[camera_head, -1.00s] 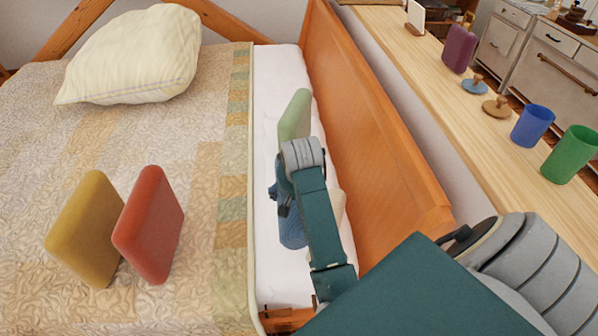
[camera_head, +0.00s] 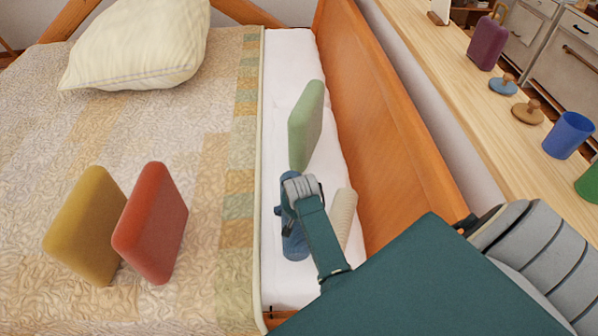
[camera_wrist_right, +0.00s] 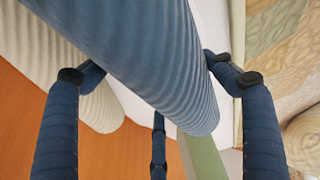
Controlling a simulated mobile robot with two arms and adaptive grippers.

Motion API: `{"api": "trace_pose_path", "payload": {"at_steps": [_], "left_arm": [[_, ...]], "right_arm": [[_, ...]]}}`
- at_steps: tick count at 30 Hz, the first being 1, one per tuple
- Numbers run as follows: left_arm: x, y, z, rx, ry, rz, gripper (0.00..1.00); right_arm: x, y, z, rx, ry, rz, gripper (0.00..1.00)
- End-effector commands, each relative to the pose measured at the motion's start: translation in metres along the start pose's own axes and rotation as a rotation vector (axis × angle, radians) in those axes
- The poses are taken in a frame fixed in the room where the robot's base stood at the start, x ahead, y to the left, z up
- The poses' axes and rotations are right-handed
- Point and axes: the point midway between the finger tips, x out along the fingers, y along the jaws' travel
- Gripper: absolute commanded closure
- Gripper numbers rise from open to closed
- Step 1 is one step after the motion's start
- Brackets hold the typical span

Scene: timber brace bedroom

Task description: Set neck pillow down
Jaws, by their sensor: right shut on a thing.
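The neck pillow (camera_head: 293,244) is a blue ribbed roll at the white strip between the bed's quilt and the orange wooden side board. My right gripper (camera_head: 290,207) is shut on it, and my wrist covers part of it. In the right wrist view the blue roll (camera_wrist_right: 165,62) crosses between my dark blue fingers (camera_wrist_right: 160,78). I cannot tell whether it touches the white surface. A cream ribbed roll (camera_head: 343,217) lies just right of it, and a green cushion (camera_head: 306,124) stands behind it. My left gripper is not in view.
Yellow (camera_head: 84,226) and red (camera_head: 151,222) cushions stand on the quilt (camera_head: 205,285), with a cream pillow (camera_head: 138,45) at the back. The wooden side board (camera_head: 385,120) rises at the right. A shelf (camera_head: 455,100) beyond holds several items, including a blue cup (camera_head: 568,135).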

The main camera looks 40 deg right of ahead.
Motion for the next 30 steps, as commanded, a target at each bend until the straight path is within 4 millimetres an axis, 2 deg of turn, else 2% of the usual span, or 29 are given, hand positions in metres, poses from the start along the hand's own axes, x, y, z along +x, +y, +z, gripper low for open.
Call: {"api": "trace_pose_path", "payload": {"at_steps": [13, 29, 30], "left_arm": [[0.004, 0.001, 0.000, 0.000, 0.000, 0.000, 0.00], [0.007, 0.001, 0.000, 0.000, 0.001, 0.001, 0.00], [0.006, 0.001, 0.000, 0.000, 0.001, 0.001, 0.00]], "right_arm": [[0.047, 0.000, 0.018, 0.001, 0.002, -0.001, 0.55], [0.056, 0.000, 0.022, 0.001, 0.003, -0.001, 0.55], [0.056, 0.000, 0.022, 0.001, 0.001, -0.001, 0.10]]}}
